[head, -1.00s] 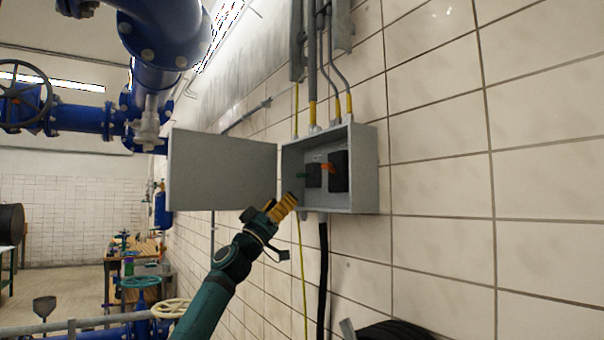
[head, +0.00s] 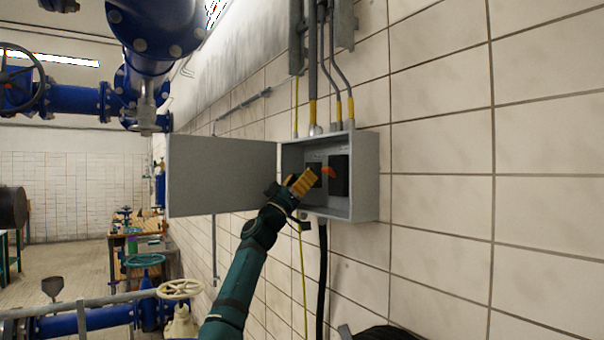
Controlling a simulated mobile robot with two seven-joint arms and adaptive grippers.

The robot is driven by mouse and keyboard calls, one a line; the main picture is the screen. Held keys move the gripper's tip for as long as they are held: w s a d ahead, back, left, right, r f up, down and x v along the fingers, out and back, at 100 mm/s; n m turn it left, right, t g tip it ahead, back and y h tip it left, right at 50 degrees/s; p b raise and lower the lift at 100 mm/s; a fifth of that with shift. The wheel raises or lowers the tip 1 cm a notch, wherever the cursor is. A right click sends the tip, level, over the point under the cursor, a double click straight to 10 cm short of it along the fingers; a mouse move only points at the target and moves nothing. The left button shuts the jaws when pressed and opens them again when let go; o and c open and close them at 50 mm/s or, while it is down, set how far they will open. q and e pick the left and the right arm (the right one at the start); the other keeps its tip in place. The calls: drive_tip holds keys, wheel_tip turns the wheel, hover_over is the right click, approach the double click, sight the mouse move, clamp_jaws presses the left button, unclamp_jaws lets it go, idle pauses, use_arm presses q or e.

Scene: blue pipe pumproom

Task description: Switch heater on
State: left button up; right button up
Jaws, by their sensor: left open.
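A grey switch box (head: 364,178) is fixed to the tiled wall, its door (head: 222,177) swung wide open to the left. Inside are two dark switch blocks. The right block (head: 339,177) has an orange lever (head: 328,171) on its left side. The left block (head: 315,168) is partly hidden by my left gripper, and its green lever does not show. My left gripper (head: 304,182), with yellow fingers, is at the box opening in front of the left block. It is open; I cannot tell whether it touches the lever. My right gripper is not in view.
Conduits (head: 313,80) rise from the box top, and a black cable (head: 322,275) hangs below. Large blue pipes (head: 155,40) are at the upper left. A pale valve wheel (head: 180,289) and a railing are at the lower left. The wall right of the box is clear.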

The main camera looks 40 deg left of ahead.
use_arm(q)
drive_tip(key=c, duration=1.1)
drive_tip(key=shift+o, duration=0.2)
drive_tip(key=shift+s+r+m+g+p, duration=0.1)
drive_tip(key=shift+r+m+g+p, duration=0.15)
drive_tip(key=shift+g+p, duration=0.35)
drive_tip(key=shift+r+m+g+p, duration=0.15)
drive_tip(key=shift+m+g+p, duration=0.15)
drive_tip(key=shift+g, duration=0.4)
drive_tip(key=g+p, duration=0.1)
drive_tip(key=p, duration=0.1)
drive_tip(key=g+p, duration=0.1)
drive_tip(key=p, duration=0.1)
drive_tip(key=shift+r+m+g, duration=0.25)
drive_tip(key=shift+r+g, duration=0.15)
drive_tip(key=shift+f+g+p, duration=0.1)
drive_tip(key=shift+g+p, duration=0.4)
drive_tip(key=shift+p, duration=0.25)
